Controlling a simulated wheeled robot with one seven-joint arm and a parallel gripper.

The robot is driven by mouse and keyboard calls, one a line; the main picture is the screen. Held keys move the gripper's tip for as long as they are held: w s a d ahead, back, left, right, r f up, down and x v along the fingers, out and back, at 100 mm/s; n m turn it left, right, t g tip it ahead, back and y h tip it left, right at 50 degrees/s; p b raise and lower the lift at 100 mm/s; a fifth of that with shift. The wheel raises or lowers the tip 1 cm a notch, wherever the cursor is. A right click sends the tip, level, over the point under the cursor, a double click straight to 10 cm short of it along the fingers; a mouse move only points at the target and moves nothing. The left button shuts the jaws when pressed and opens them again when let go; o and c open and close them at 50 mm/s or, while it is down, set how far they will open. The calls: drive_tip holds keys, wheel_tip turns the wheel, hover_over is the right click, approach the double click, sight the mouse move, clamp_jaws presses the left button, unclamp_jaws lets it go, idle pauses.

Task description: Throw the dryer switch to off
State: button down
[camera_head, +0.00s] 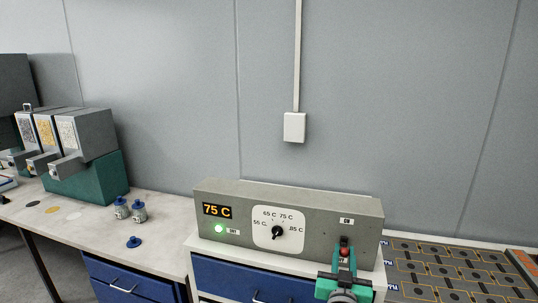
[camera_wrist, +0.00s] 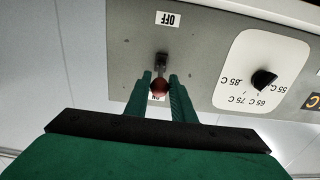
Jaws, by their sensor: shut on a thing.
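The grey dryer control box (camera_head: 210,190) stands on the white cabinet. Its toggle switch lever, with a red knob (camera_head: 344,251), is at the right end of the panel; the knob also shows in the wrist view (camera_wrist: 159,86). My green gripper (camera_head: 344,262) is in front of the panel, and its two fingers (camera_wrist: 160,85) are shut on the red knob. In the upside-down wrist view, the OFF label (camera_wrist: 168,19) is clear beyond the lever base, and the knob lies toward the other, mostly hidden label. The fingers partly hide the lever.
A dial (camera_head: 277,233), a 75 C display (camera_head: 217,211) and a lit green lamp (camera_head: 219,229) sit left of the switch. Small blue-capped bottles (camera_head: 138,211) stand on the left bench. A dark patterned surface (camera_head: 450,272) lies at the right.

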drive_tip(key=shift+f, duration=0.55)
drive_tip(key=shift+s+d+f, duration=0.1)
drive_tip(key=shift+f, duration=0.4)
